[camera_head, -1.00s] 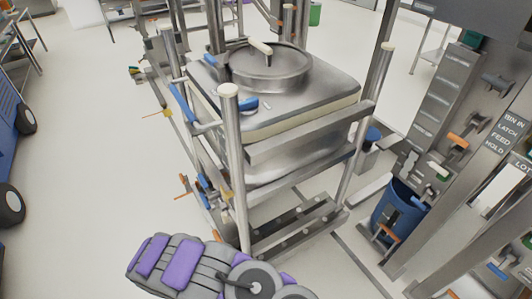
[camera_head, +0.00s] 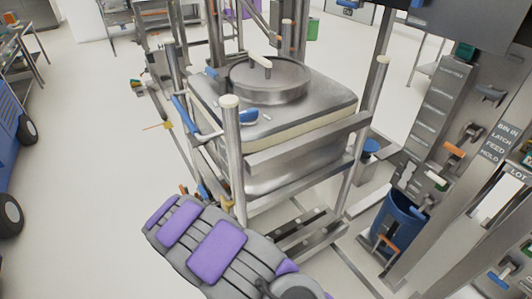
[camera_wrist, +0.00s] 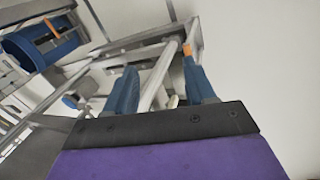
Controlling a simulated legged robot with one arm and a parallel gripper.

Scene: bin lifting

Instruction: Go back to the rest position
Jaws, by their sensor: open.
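My gripper (camera_wrist: 162,92) shows in the wrist view with two blue fingers spread apart and nothing between them. Behind the fingers are pale metal frame bars and a small orange tip. In the head view my grey and purple arm reaches up from the bottom centre, and my gripper is not clearly visible there. A steel bin (camera_head: 320,108) with a round lid sits in a metal frame (camera_head: 236,165) in front of my arm. The lower front of the frame is partly hidden by my arm.
A control panel (camera_head: 497,150) with levers and labels such as "BIN IN" stands at the right. A blue bucket (camera_head: 399,222) is on the floor beside it. A blue wheeled cart (camera_head: 8,135) is at the left edge. The floor (camera_head: 85,160) between cart and frame is clear.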

